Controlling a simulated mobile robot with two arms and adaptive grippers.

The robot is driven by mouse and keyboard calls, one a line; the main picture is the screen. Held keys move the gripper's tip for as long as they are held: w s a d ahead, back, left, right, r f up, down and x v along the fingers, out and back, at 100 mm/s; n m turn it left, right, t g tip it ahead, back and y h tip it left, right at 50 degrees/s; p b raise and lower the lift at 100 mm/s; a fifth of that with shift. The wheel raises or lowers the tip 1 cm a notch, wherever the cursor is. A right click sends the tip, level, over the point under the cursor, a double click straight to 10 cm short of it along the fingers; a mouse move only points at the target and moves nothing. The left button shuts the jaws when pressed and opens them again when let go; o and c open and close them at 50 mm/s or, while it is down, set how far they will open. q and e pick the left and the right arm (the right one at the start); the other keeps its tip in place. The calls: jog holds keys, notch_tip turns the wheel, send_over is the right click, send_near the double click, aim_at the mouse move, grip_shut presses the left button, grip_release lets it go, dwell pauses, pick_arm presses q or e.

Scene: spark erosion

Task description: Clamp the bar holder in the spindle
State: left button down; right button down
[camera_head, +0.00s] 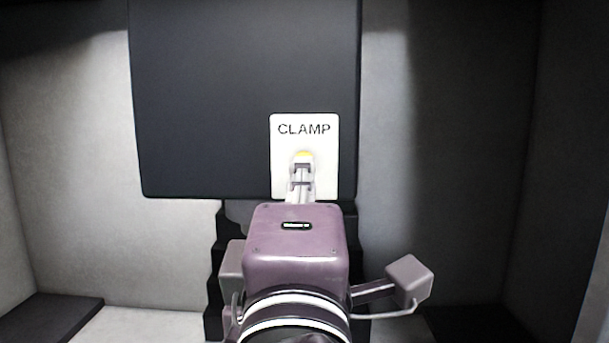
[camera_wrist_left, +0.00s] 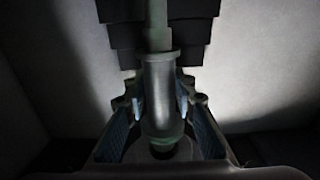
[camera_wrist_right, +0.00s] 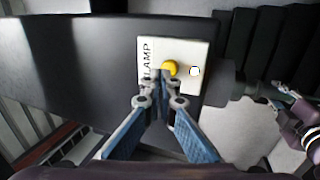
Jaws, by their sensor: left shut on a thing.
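The bar holder (camera_wrist_left: 163,90) is a grey-green cylinder with a collar and a narrower shank, seen in the left wrist view. My left gripper (camera_wrist_left: 160,105) is shut around it, its blue-padded fingers on both sides. The dark spindle head (camera_head: 230,90) carries a white CLAMP plate (camera_head: 304,135) with a yellow button (camera_wrist_right: 169,69). My right gripper (camera_wrist_right: 160,88) has its fingertips together at this button, and in the head view it is in front of the plate (camera_head: 302,172). I cannot tell whether they touch the button. How the holder sits at the spindle is unclear.
A small round light (camera_wrist_right: 195,71) is beside the button on the plate. Dark stepped bellows (camera_wrist_right: 270,45) run behind the spindle head. Pale walls (camera_head: 60,140) enclose the space on both sides, with dark ledges (camera_head: 45,318) low down.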

pick_arm(q)
jog(key=shift+r, duration=2.15)
dwell(1.8)
pick_arm(e)
jog(key=shift+w, duration=0.1)
jog(key=shift+w, duration=1.2)
